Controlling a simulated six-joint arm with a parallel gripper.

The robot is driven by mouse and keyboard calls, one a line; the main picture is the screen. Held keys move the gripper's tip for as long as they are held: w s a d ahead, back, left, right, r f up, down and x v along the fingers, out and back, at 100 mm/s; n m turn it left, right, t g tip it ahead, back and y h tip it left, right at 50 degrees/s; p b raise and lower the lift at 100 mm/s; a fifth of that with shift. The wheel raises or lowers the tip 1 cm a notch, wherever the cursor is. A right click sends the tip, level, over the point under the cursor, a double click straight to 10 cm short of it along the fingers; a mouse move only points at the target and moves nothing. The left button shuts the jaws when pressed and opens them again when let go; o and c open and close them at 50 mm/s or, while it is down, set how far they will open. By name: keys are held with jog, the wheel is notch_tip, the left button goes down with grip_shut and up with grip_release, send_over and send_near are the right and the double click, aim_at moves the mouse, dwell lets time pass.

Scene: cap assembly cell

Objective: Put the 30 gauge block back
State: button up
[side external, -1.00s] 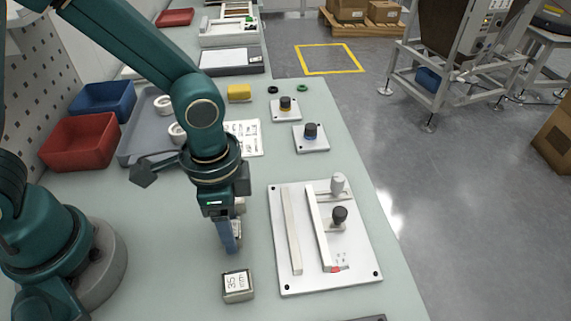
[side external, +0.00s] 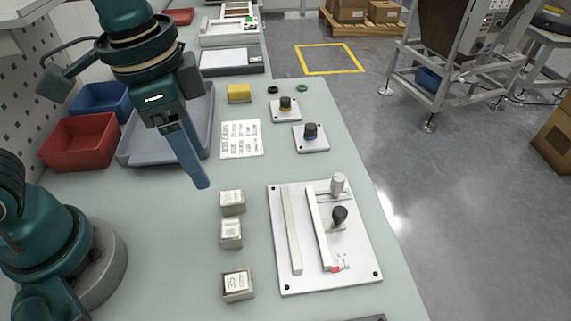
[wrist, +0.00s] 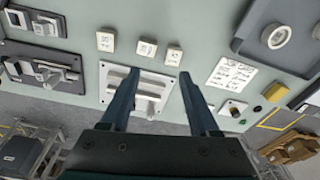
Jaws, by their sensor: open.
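Three pale gauge blocks stand in a row on the bench, left of the white fixture plate. The front block (side external: 238,285), marked 35 a second ago, stands apart from the middle block (side external: 231,232) and the back block (side external: 232,201), which are close together. In the wrist view they are the left block (wrist: 105,41), middle block (wrist: 147,47) and right block (wrist: 173,55). I cannot read which is the 30. My gripper (side external: 201,186) is open and empty, raised behind and left of the back block. Its two fingers (wrist: 159,76) show apart in the wrist view.
The white fixture plate (side external: 370,258) with rails and two knobs stands right of the blocks. A printed sheet (side external: 241,139), yellow block (side external: 239,93) and two small knob plates (side external: 311,143) are farther back. A grey tray (side external: 146,151) and red bin (side external: 78,142) stand left.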

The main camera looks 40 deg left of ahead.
jog(key=s+a+r+n+t, duration=0.1)
jog(key=s+a+n+t, duration=0.2)
jog(key=a+n, duration=0.3)
jog(key=shift+a+n+t, duration=0.4)
jog(key=shift+a+t, duration=0.2)
jog(key=shift+a, duration=0.1)
jog(key=shift+s, duration=0.1)
dwell(0.5)
